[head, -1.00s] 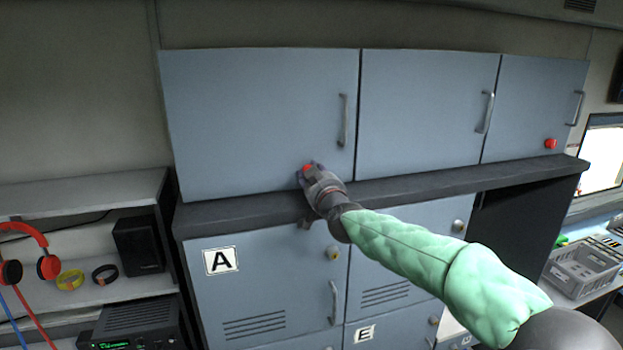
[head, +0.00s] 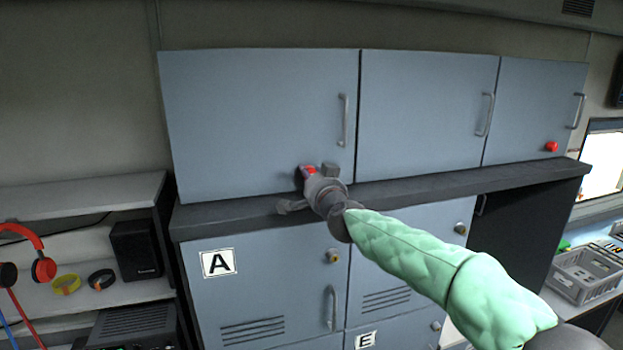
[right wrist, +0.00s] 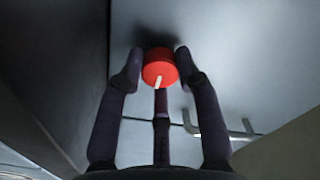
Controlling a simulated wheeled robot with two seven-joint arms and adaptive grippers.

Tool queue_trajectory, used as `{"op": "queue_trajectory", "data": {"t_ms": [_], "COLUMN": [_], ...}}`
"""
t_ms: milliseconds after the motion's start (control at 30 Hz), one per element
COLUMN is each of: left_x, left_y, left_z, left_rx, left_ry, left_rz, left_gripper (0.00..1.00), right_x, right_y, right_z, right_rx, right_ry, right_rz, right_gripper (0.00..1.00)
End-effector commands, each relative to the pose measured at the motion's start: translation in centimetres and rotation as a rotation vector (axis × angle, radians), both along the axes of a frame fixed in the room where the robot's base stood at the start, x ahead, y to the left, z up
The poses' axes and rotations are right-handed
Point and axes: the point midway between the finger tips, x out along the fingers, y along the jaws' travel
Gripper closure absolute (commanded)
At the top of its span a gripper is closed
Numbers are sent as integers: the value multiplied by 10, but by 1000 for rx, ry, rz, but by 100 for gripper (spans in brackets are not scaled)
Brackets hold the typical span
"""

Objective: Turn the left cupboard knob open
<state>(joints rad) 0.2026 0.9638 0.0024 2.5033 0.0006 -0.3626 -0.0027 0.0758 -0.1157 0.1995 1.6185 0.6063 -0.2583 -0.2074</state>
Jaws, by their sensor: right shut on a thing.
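The left cupboard door (head: 255,110) is blue-grey and looks closed, with a vertical metal handle (head: 344,120) near its right edge. Its red knob (head: 309,170) sits low on the door, partly hidden by my right gripper (head: 310,178). In the right wrist view the red knob (right wrist: 159,68) carries a white mark that points down and slightly left. My right gripper's fingers (right wrist: 158,76) are around the knob, shut on it. My left gripper is in neither view.
A dark ledge (head: 430,185) runs just below the upper cupboards. A second red knob (head: 551,147) is on the right cupboard. Lower lockers (head: 268,268) carry letter labels. Shelves with headphones (head: 40,262) and a black speaker (head: 136,250) stand at left.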

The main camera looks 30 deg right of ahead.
Motion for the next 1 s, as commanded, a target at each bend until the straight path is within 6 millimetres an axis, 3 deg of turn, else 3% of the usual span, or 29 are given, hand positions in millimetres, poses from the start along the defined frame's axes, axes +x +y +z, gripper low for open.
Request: {"op": "queue_trajectory", "data": {"t_ms": [633,667,733,1000], "left_x": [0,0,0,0], "left_y": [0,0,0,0], "left_z": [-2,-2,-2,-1], "left_rx": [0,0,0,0], "left_ry": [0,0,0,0], "left_rz": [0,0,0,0], "left_gripper": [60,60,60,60], "right_x": [2,2,1,1], "right_y": [2,2,2,1], "right_z": [-5,-5,-5,-2], "right_rx": [50,50,50,48], "right_ry": [-2,-2,-2,-8], "right_rz": [5,5,5,2], "right_gripper": [98,60,42,42]}}
